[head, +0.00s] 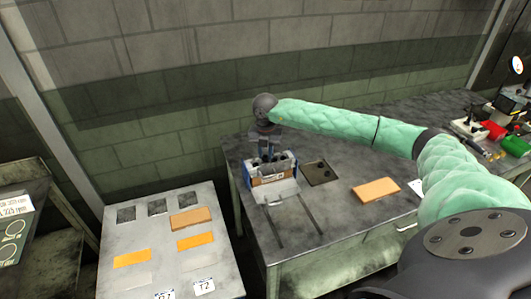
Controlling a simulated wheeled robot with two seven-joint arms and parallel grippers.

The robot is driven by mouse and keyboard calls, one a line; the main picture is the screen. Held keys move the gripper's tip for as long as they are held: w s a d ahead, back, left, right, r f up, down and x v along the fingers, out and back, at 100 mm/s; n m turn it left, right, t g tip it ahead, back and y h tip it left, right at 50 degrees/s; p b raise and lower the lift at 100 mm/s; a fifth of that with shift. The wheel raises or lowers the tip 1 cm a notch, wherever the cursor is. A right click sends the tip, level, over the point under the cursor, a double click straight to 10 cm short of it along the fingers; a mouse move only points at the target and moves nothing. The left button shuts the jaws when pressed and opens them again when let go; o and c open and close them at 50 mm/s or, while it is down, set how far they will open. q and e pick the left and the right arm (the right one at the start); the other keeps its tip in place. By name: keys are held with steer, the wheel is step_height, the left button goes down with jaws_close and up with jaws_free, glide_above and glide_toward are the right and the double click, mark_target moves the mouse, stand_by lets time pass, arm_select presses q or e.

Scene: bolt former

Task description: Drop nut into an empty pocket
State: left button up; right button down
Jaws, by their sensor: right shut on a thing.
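My right gripper (267,152) points down from the dark wrist at the end of my green-sleeved arm. It is just above or at the top of a small blue and grey box with a brown front (270,180) on the workbench. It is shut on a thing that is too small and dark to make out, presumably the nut. The box has dark openings in its top. The fingertips partly cover them, so I cannot tell which pockets are empty. My left gripper is not in view.
A dark square plate (320,172) lies right of the box, and an orange-brown panel (376,190) farther right. A lower grey table (150,235) at left has dark squares and orange panels. Red and green bins (515,146) stand at far right. A brick wall is behind.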

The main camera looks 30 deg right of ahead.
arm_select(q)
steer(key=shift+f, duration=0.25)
arm_select(e)
steer(key=shift+f, duration=0.25)
steer(key=c, duration=1.2)
jaws_free()
step_height(320, 180, up, 6)
steer(key=b, duration=0.3)
steer(key=shift+f, duration=0.2)
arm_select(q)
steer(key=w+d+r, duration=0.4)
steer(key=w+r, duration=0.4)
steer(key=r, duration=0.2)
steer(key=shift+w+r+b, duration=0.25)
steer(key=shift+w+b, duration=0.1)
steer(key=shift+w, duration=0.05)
arm_select(e)
steer(key=shift+r, duration=1.1)
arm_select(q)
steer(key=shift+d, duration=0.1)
